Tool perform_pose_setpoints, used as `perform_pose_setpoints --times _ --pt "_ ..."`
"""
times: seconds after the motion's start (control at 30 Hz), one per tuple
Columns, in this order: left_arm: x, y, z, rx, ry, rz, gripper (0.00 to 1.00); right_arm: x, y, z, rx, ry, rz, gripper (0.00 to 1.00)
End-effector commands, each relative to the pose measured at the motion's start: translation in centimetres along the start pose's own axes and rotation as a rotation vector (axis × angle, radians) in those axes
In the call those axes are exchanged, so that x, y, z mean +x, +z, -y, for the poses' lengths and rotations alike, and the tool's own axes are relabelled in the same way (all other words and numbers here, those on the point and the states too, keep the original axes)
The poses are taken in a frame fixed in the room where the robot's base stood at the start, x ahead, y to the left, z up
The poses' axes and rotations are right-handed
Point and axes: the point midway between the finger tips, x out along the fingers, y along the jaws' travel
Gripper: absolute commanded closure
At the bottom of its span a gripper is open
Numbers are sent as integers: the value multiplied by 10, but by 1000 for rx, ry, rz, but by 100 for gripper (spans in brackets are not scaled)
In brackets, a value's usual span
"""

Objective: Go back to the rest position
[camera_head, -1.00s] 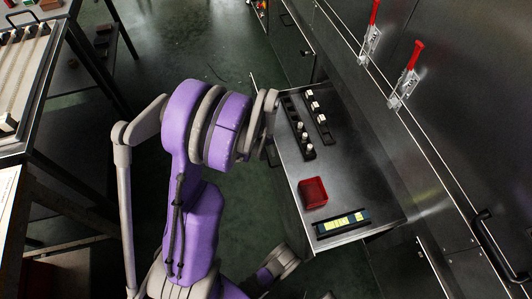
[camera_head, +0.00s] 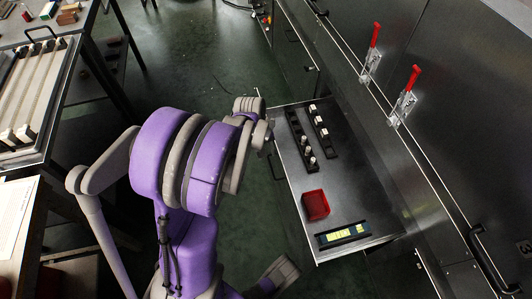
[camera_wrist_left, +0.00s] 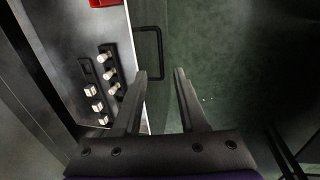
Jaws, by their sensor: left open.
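My purple and grey left arm bends across the left and middle of the head view. Its wrist end is beside the left edge of the pull-out metal shelf (camera_head: 345,185); the fingers cannot be made out there. In the left wrist view, my left gripper (camera_wrist_left: 161,74) is open, with nothing between its fingers. The fingers are over the green floor by the shelf's edge and a dark handle (camera_wrist_left: 150,52). My right gripper is not in view.
The shelf carries two dark racks with pale pieces, including the left rack (camera_head: 300,138), a red tray (camera_head: 315,206) and a display unit (camera_head: 343,235). Red-handled clamps (camera_head: 405,95) stand at right. A bench with a tray (camera_head: 62,95) is at left. Floor between is open.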

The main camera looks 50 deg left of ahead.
Motion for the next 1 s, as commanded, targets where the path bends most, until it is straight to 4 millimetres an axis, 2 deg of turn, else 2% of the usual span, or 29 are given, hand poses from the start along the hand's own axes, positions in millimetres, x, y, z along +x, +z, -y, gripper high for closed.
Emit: perform_pose_setpoints --times 0.4,0.53,0.67,0.8,0.9,1.0 --pt "0 0 0 0 0 0 58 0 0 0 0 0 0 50" --pt "-4 11 -6 41 -1 -5 58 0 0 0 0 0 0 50" --pt "-17 48 -26 195 -4 -28 58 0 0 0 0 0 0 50" --pt "-38 107 -43 455 -1 -71 58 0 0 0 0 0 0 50" --pt "-50 146 -48 643 8 -107 58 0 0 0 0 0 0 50" --pt "-58 178 -48 803 21 -139 58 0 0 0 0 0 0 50"
